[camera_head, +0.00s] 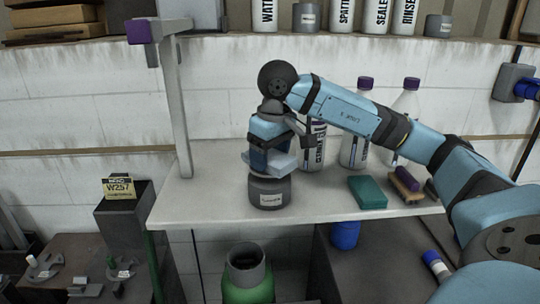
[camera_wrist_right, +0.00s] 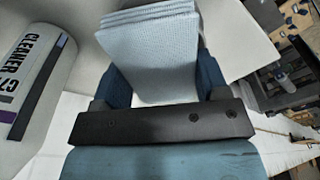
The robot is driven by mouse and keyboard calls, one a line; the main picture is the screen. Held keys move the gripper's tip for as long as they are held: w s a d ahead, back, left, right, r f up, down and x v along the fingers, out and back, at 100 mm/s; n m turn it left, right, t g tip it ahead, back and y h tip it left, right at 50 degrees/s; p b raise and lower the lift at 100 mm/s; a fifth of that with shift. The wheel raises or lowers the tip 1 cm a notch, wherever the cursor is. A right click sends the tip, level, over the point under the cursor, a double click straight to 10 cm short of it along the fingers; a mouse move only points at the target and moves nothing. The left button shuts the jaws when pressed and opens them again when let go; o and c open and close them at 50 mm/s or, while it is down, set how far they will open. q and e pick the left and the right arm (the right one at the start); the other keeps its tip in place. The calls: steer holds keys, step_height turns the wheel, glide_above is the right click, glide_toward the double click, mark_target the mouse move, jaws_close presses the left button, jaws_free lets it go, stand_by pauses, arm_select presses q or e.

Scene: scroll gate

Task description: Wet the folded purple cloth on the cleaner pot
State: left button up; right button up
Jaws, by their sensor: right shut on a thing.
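My right gripper (camera_head: 270,150) is shut on a folded cloth (camera_head: 286,163), which looks pale blue-grey rather than purple. The cloth's layered folds show between the two blue fingers in the right wrist view (camera_wrist_right: 150,55). The dark grey cleaner pot (camera_head: 268,196), with a white label, stands on the shelf directly below the gripper. The cloth is at or just above the pot's top; I cannot tell whether they touch. The pot's opening is hidden. My left gripper is not in view.
Bottles stand behind the gripper, including a cleaner bottle (camera_head: 314,145), also in the wrist view (camera_wrist_right: 32,75). A green sponge-like block (camera_head: 367,192) and a brush (camera_head: 406,186) lie to the right. A grey post (camera_head: 177,105) rises at the left. The shelf's left part is clear.

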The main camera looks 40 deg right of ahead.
mark_target(270, 155)
steer(key=shift+r+p, duration=1.6)
steer(key=shift+r, duration=1.45)
